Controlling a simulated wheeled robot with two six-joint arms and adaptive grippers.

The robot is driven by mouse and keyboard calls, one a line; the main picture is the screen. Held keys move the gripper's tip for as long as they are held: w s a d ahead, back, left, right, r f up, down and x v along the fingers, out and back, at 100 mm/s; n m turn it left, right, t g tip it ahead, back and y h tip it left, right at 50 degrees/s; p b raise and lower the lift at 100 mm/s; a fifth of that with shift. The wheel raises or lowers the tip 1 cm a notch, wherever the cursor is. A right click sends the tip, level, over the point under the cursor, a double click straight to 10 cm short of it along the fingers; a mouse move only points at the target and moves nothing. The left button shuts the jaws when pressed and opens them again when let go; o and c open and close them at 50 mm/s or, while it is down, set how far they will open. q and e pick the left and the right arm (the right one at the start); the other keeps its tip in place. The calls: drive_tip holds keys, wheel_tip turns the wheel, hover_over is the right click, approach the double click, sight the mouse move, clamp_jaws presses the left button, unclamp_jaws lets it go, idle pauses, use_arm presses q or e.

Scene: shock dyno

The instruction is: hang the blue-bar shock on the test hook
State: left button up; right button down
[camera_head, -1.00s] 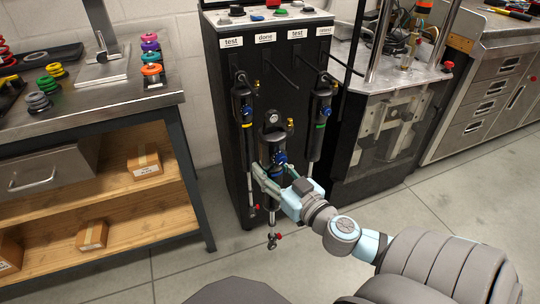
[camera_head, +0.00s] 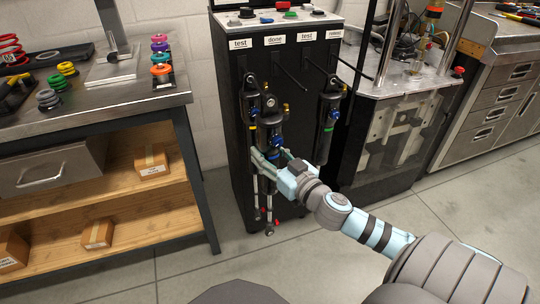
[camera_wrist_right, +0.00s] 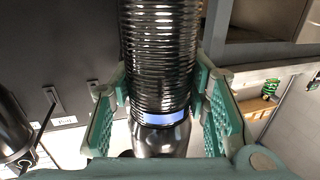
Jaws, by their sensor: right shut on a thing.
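My right gripper (camera_head: 275,160) is shut on the blue-bar shock (camera_head: 271,126), which is upright in front of the black cabinet. In the right wrist view its coil body (camera_wrist_right: 158,50) stands between the two green finger pads, with the blue bar (camera_wrist_right: 165,118) low between them. A second shock (camera_head: 249,104) hangs at the left "test" label, partly covered by the held one. A third shock (camera_head: 328,120) hangs further right, under the other "test" hook. The hook under "done" (camera_head: 290,76) looks empty. Whether the held shock touches the left one cannot be told. My left gripper is out of view.
The black cabinet (camera_head: 228,150) bears labels and knobs on top. A workbench (camera_head: 110,112) with coloured springs stands at the left, and a test machine (camera_head: 400,110) at the right. The fourth hook (camera_head: 357,67) is empty. Open floor lies in front.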

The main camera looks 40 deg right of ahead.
idle(0.5)
drive_tip(key=shift+w, duration=0.1)
drive_tip(key=shift+w+d+p, duration=0.2)
drive_tip(key=shift+w+p, duration=0.2)
drive_tip(key=shift+w, duration=0.3)
drive_tip(key=shift+w+d+f, duration=0.1)
drive_tip(key=shift+w+d, duration=0.2)
drive_tip(key=shift+w, duration=0.45)
